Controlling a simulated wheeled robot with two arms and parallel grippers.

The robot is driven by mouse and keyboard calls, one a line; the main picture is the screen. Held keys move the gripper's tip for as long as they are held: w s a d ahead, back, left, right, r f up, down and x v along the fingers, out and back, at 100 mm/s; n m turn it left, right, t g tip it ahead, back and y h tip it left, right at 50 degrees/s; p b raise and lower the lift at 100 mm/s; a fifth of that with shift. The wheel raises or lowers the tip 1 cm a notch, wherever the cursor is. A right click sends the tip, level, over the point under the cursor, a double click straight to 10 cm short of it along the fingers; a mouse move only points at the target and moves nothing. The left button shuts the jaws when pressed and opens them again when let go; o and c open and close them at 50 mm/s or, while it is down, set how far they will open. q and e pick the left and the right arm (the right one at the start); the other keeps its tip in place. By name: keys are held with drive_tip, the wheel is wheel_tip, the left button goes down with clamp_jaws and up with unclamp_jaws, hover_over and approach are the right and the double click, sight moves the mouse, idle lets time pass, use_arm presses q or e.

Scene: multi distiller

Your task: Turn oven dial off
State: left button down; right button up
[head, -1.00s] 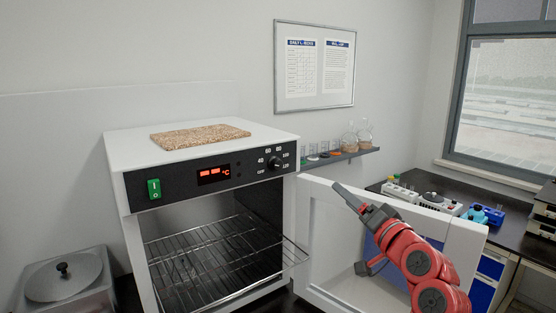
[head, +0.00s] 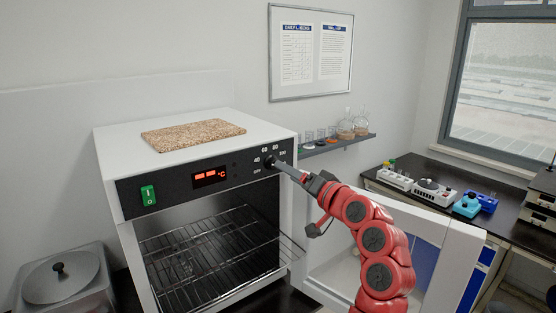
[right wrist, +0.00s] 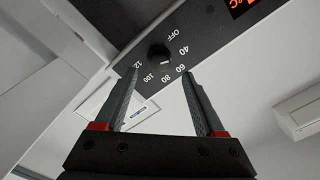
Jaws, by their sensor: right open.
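The oven dial (right wrist: 159,54) is a round black knob on the oven's black control panel. Its scale runs from OFF through 40, 60, 80 and 100. A pale mark on the knob seems to face the 60 to 80 side, but it is small. In the head view the dial (head: 269,162) is partly covered by my right gripper (head: 280,164). In the right wrist view my right gripper (right wrist: 162,72) is open and empty, its fingertips to either side of the dial and seemingly just short of it. My left gripper is not in view.
The oven door (head: 455,262) stands open to the right, below and behind my right arm. A wire rack (head: 215,245) sticks out of the oven. A green switch (head: 148,195) and red display (head: 210,178) share the panel. A cork board (head: 195,135) lies on top.

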sight(273, 163)
drive_tip(key=p+x, duration=0.2)
drive_tip(key=x, duration=0.3)
drive_tip(key=shift+w+a, duration=0.2)
drive_tip(key=shift+w, duration=0.15)
clamp_jaws()
